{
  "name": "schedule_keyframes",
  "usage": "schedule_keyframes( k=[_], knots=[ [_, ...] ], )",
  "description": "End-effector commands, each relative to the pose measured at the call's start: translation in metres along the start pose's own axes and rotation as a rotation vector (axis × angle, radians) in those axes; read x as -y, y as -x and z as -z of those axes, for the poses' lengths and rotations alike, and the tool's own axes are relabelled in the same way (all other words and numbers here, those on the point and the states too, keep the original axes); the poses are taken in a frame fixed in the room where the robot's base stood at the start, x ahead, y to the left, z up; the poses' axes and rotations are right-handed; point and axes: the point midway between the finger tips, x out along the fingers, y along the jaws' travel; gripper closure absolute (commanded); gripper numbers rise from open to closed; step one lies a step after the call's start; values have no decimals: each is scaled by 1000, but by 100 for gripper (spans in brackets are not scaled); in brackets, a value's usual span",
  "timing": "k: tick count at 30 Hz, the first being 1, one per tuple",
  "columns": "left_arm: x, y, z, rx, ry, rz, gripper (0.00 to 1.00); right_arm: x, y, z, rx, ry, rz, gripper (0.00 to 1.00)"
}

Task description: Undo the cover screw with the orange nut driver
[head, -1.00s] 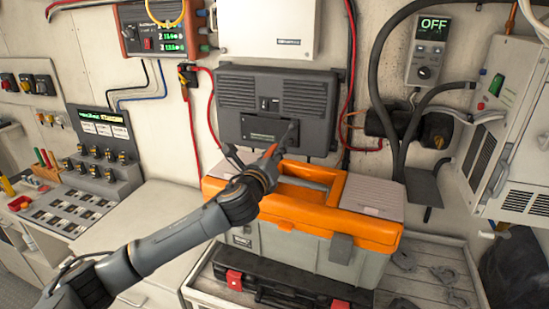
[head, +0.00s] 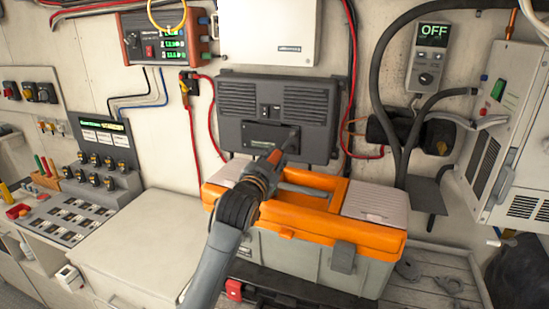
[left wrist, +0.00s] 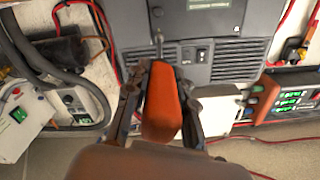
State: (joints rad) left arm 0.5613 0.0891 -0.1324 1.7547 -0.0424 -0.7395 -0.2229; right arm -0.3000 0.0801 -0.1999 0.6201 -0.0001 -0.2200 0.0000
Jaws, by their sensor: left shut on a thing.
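My left gripper (head: 266,166) is shut on the orange nut driver (left wrist: 163,98). The driver's orange handle lies between the fingers in the left wrist view, and its thin shaft points away toward the dark vented box. In the head view the shaft (head: 292,141) ends at or just in front of the cover plate (head: 262,136) low on the vented box (head: 236,98). I cannot tell whether the tip touches a screw. My right gripper is not in view.
An orange and grey toolbox (head: 305,222) stands below my gripper, close under it. Red and black cables run beside the vented box. A heater-like white unit (head: 520,140) is at the right. A bare pale counter (head: 150,235) lies at the left.

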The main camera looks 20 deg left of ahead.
Motion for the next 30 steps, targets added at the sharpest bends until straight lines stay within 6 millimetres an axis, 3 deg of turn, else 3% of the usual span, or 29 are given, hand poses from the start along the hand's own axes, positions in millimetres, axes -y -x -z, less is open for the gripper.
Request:
schedule_keyframes(
  k=[16, 30],
  knots=[
    [0, 0, 1, -2, 31, 1, 100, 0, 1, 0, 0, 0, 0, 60],
    [0, 14, 1, -2, 29, 1, 100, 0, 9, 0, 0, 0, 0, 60]
  ],
)
